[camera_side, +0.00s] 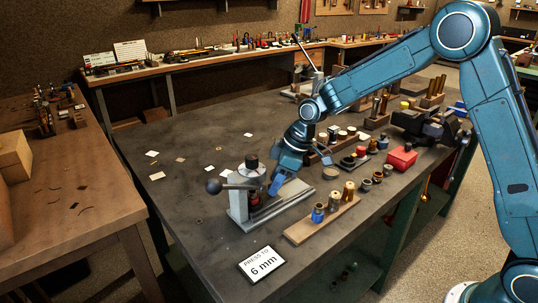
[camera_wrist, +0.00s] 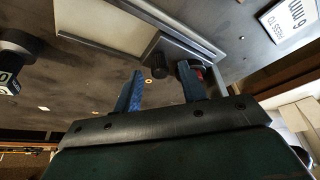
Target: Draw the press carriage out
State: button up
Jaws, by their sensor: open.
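The press (camera_side: 240,210) stands on the dark bench, with a grey frame, a dark-topped ram and a ball-ended lever (camera_side: 213,187). Its pale base or rail runs to the right, under my gripper. A small red part (camera_side: 255,200) sits low inside the frame. My gripper (camera_side: 277,183) is open beside the press, on its right side, pointing down. In the wrist view my gripper (camera_wrist: 159,78) has its two blue fingers spread with a dark knob (camera_wrist: 159,66) showing between them. I cannot tell whether the fingers touch it. The carriage itself is hard to make out.
A "PRESS TO 6 mm" card (camera_side: 262,264) lies at the bench's front. A wooden block (camera_side: 300,232) holding several fittings stands right of the press. A red box (camera_side: 402,158) and more parts lie farther right. The bench behind and left is mostly clear.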

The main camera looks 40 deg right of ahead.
jog(key=shift+w+a+f, duration=0.2)
jog(key=shift+f, duration=0.45)
grip_shut()
jog(key=shift+d, duration=5.35)
jog(key=shift+c, duration=0.9)
grip_release()
jog(key=shift+d, duration=0.1)
jog(key=shift+o, duration=0.9)
jog(key=shift+r, duration=0.1)
